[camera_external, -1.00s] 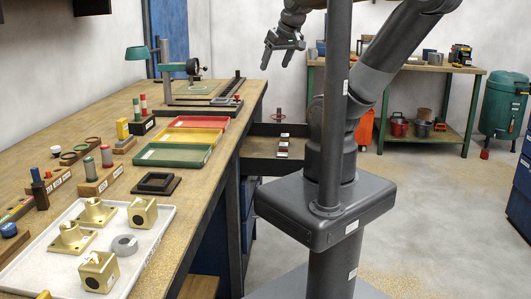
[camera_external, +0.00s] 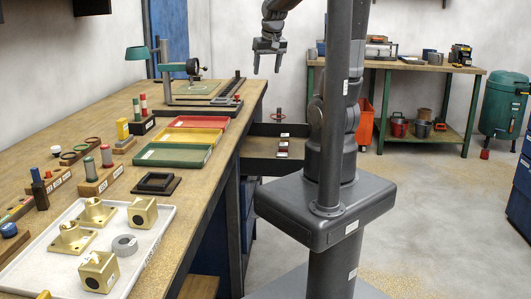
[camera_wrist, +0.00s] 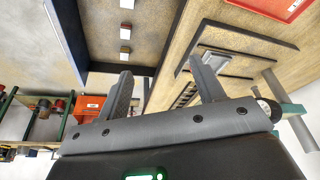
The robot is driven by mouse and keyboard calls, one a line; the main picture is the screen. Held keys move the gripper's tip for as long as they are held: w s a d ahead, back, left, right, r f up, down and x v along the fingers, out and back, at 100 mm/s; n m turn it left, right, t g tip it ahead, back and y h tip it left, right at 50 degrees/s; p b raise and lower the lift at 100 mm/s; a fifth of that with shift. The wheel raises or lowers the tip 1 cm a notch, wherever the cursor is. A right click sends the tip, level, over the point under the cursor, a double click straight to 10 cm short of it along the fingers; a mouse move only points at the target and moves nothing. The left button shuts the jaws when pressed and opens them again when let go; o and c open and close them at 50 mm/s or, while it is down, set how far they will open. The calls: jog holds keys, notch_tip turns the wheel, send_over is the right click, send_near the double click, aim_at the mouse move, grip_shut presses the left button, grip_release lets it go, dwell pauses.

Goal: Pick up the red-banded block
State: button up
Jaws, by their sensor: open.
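Three small blocks lie in a row in the open wooden tray (camera_external: 262,149) beside the bench. The middle block (camera_external: 283,145) looks dark reddish in the outside view. In the wrist view a white-topped block (camera_wrist: 126,32) lies in the tray, upper left. The bands are too small to tell surely which one is red-banded. My gripper (camera_external: 266,66) is open and empty, high above the tray and apart from everything, fingers pointing down. In the wrist view its two fingers (camera_wrist: 161,68) are spread, with nothing between them.
A white tray (camera_external: 150,255) holds brass parts. The tray's raised walls surround the blocks. The air around my gripper is clear.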

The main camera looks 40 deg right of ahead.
jog(key=w+d+f+m+g, duration=0.1)
jog(key=w+d+f+m, duration=0.1)
jog(key=w+d+f, duration=0.3)
jog(key=m+g+y, duration=0.1)
jog(key=m+g, duration=0.1)
jog(key=m, duration=0.2)
send_over(283, 143)
notch_tip(283, 143, down, 22)
jog(key=f, duration=0.5)
jog(key=shift+s+d+f, duration=0.1)
jog(key=shift+s+f, duration=0.15)
jog(key=shift+s, duration=0.05)
jog(key=shift+a+f, duration=0.2)
jog(key=shift+f, duration=2.4)
jog(key=shift+c, duration=0.2)
jog(key=shift+w, duration=0.1)
grip_shut()
